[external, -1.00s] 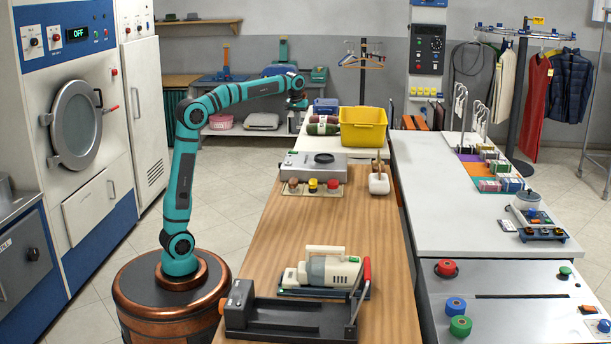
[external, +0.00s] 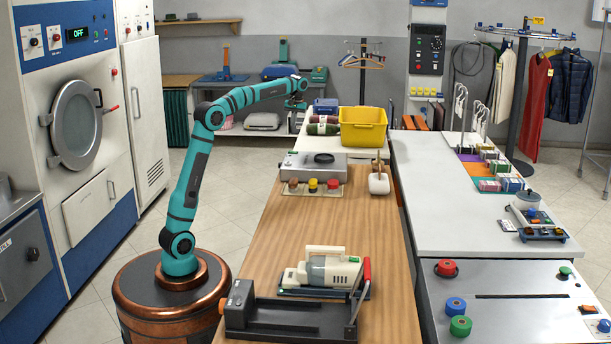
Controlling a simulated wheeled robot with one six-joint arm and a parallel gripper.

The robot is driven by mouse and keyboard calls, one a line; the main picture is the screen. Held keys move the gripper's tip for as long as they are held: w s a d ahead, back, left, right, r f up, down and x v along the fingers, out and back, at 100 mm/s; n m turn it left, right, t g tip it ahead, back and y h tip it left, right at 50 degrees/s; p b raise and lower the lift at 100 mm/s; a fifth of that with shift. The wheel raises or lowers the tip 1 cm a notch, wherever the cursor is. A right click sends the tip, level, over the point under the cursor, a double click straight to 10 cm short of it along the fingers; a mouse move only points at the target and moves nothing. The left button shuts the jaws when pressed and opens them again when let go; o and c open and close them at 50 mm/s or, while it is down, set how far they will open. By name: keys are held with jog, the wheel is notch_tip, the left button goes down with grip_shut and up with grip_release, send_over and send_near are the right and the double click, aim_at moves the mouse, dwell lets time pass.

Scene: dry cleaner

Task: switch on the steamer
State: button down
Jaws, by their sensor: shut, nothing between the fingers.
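A white hand-held appliance with a grey-green clear tank, which looks like the steamer (external: 342,270), lies on a dark base on the near part of the wooden counter. Its switch is too small to make out. My gripper (external: 296,105) is at the far end of my stretched arm, beyond the steamer and above the far counter's left edge. It points down and is small in the picture. It is shut and empty, well apart from the steamer.
A black and grey sealer (external: 265,318) with a red-handled lever stands in front of the steamer. Further back are a grey metal box (external: 308,168), several coloured knobs and a yellow bin (external: 362,138). The counter's middle is clear.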

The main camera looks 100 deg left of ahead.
aim_at(290, 151)
jog(key=f, duration=0.4)
jog(key=s+f, duration=0.1)
jog(key=f, duration=0.9)
jog(key=shift+s, duration=0.35)
jog(key=shift+s+f, duration=0.1)
jog(key=shift+w+r, duration=0.25)
jog(key=shift+w, duration=0.55)
jog(key=shift+r, duration=0.1)
